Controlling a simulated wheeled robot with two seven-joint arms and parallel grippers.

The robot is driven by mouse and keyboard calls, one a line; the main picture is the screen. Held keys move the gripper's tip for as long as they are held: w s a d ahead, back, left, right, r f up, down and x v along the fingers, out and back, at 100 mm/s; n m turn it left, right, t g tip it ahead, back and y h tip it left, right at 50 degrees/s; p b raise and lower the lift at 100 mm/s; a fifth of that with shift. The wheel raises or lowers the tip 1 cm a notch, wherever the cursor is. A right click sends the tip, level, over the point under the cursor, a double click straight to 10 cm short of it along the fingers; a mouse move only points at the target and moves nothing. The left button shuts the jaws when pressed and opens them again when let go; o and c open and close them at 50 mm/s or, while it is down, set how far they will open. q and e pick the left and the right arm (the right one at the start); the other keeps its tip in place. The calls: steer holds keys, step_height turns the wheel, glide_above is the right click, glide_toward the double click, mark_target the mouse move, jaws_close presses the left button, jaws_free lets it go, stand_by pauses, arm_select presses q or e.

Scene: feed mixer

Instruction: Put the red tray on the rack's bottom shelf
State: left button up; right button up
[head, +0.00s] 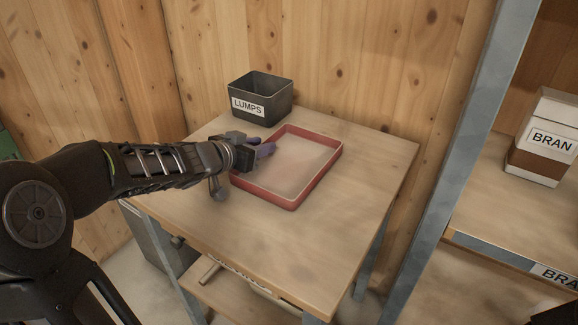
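The red tray (292,204) lies flat on the wooden table, a shallow rectangle with a pale, dusty-looking inside. My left gripper (262,151) is at the tray's left rim, with its fingers by the rim's upper left part. I cannot tell whether the fingers are apart or closed on the rim. The rack (452,150) stands at the right, with a grey metal post and a wooden shelf that carries a BRAN label. Its lower part is cut off by the picture edge. My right gripper cannot be made out; only a dark shape shows in the bottom right corner.
A dark bin labelled LUMPS (268,102) stands at the table's back, behind the tray. A white and brown BRAN box (543,140) stands on the rack shelf. The table (345,240) is bare in front of and right of the tray. Wooden walls close off the back.

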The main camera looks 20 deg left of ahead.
stand_by(0.3)
arm_select(q)
jaws_close()
stand_by(1.3)
